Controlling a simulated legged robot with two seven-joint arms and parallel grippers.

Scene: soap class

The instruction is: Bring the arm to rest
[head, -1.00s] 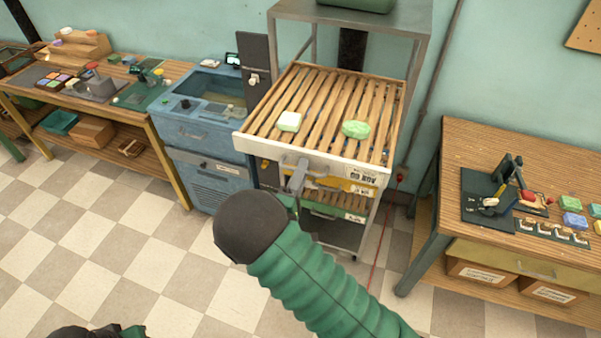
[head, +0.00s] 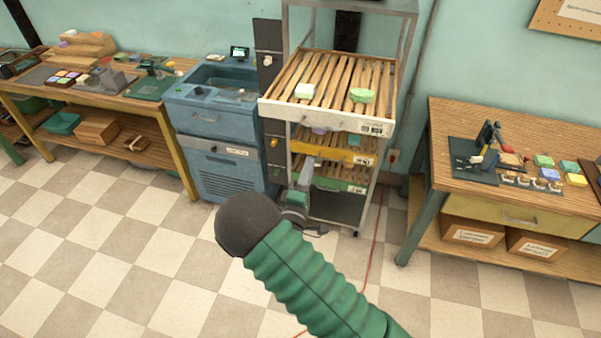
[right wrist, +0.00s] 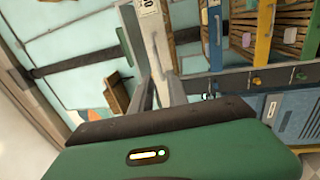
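My right gripper (head: 305,176) hangs in front of the drying rack, below the front of its top slatted tray (head: 325,116). It holds nothing that I can see. In the right wrist view its two fingers (right wrist: 157,90) stand apart with a gap between them, and a pale tray front shows behind. My right arm comes in from the bottom of the head view, bent at a dark rounded joint. A pale soap bar (head: 305,90) and a green soap bar (head: 362,95) lie on the top tray. My left gripper is out of view.
A yellow-fronted tray (head: 335,152) and a green-fronted tray sit lower in the rack. A blue cabinet (head: 215,125) stands left of the rack, with a workbench (head: 160,100) farther left. Another wooden table (head: 445,130) stands right.

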